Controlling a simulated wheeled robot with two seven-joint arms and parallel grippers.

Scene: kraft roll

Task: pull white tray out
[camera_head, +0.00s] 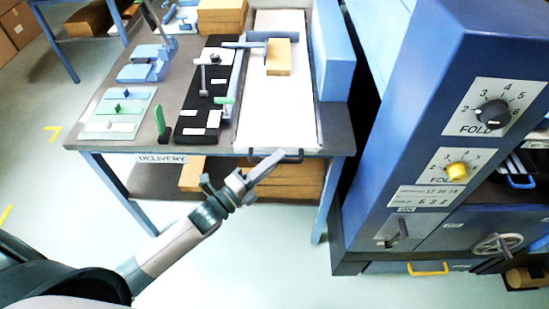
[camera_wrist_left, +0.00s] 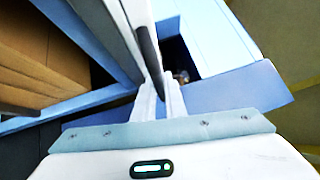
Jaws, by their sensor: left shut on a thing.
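The white tray (camera_head: 285,112) is a long flat panel on the grey delivery table (camera_head: 335,140), with a dark handle (camera_head: 262,153) on its near edge. My left gripper (camera_head: 282,159) is at that near edge, shut on the handle. In the left wrist view the fingers (camera_wrist_left: 158,98) close around the dark handle bar (camera_wrist_left: 147,45), beside the white tray edge (camera_wrist_left: 108,25). The fingers partly cover the handle in the head view. My right gripper is not in view.
A black rack (camera_head: 205,95) lies left of the tray, a blue block (camera_head: 333,50) right. A blue machine (camera_head: 410,120) stands right. Floor before the table is clear except my arm.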

